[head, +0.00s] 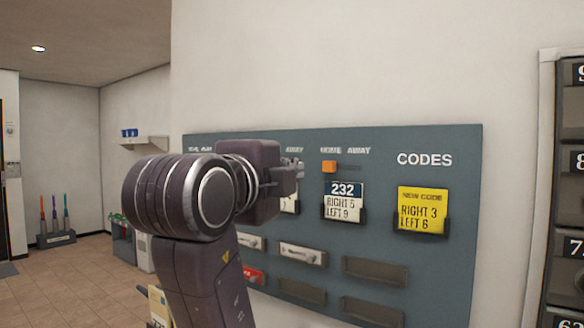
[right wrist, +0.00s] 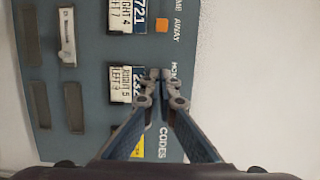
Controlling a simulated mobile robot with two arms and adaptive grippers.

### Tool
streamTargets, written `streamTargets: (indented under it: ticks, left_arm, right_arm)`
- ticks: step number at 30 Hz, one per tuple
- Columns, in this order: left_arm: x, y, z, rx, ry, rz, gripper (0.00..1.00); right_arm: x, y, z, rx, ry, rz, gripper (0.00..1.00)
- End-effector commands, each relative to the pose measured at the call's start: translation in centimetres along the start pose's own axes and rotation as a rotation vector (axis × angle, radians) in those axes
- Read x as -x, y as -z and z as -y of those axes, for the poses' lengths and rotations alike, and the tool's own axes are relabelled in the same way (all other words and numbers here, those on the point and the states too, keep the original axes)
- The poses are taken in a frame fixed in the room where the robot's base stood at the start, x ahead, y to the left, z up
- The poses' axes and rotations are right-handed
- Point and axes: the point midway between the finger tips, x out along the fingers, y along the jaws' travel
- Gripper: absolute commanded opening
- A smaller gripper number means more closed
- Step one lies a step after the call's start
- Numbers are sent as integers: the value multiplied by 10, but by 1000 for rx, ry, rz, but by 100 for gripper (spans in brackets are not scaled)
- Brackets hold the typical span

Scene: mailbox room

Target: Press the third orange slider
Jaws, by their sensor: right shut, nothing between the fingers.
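The blue-grey wall panel (head: 400,280) carries a row of sliders under HOME/AWAY labels. In the head view one orange slider (head: 329,166) shows above the 232 card (head: 344,200), at the left end of its dark slot; it is the rightmost of the row. My right gripper (head: 297,170) is shut and empty, in front of the panel just left of this slider. In the right wrist view, its fingertips (right wrist: 160,75) cover the slider place by the 232 card. Another orange slider (right wrist: 162,25) shows by the 721 card. Contact cannot be told. My left gripper is out of view.
A yellow code card (head: 422,212) sits in a holder at the panel's right. Lower down are several empty dark holders (head: 375,271) and white name tags. Numbered mailboxes (head: 570,190) stand at the far right. My right arm hides the panel's left part.

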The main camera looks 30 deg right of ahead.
Motion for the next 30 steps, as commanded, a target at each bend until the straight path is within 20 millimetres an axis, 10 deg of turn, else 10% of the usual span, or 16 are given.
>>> streamTargets:
  ticks: [15, 30]
  left_arm:
    - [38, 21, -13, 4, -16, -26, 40]
    - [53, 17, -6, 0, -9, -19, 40]
  right_arm:
    - [-99, 0, 4, 5, -1, -5, 0]
    - [-104, -39, 0, 0, 0, -1, 0]
